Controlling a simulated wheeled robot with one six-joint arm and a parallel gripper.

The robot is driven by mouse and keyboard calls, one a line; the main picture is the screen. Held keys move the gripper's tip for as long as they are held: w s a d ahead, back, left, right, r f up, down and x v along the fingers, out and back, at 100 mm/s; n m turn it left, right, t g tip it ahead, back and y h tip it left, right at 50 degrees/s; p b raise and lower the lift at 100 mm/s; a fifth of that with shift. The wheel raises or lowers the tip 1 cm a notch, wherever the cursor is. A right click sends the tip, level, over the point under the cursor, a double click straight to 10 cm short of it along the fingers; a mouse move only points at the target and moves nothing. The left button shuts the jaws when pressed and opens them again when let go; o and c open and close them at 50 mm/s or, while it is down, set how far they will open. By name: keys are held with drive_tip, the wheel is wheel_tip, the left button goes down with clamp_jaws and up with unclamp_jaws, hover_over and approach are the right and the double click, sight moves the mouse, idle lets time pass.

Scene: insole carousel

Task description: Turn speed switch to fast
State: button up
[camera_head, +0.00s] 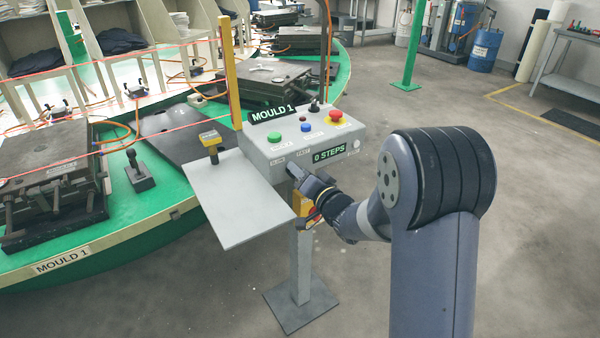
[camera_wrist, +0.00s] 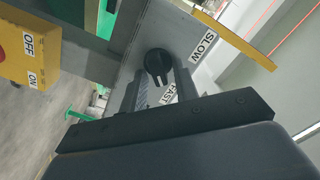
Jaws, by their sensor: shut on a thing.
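The speed switch (camera_wrist: 157,62) is a black round knob with a bar, on the grey front face of the control box (camera_head: 258,157). In the wrist view, the SLOW label (camera_wrist: 203,45) is at its upper right and the FAST label (camera_wrist: 172,95) at its lower right, partly covered by a finger. My gripper (camera_wrist: 158,85) is shut on the knob, with one finger on each side of it. In the head view my gripper (camera_head: 294,172) is at the front face below the labels and hides the knob. I cannot tell exactly which label the knob points to.
The box top bears a green button (camera_head: 305,127), a blue button, a red stop button (camera_head: 336,116) and a black lever. A grey shelf (camera_head: 235,205) juts out at left. A yellow OFF/ON box (camera_wrist: 30,50) sits close by. Open floor lies at right.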

drive_tip(key=o, duration=0.6)
drive_tip(key=b+v, duration=0.1)
drive_tip(key=v, duration=1)
drive_tip(key=shift+w, duration=0.1)
drive_tip(key=shift+w, duration=0.1)
drive_tip(key=p+x, duration=0.1)
drive_tip(key=x, duration=0.9)
drive_tip(key=shift+w+a, duration=0.2)
drive_tip(key=shift+a, duration=0.1)
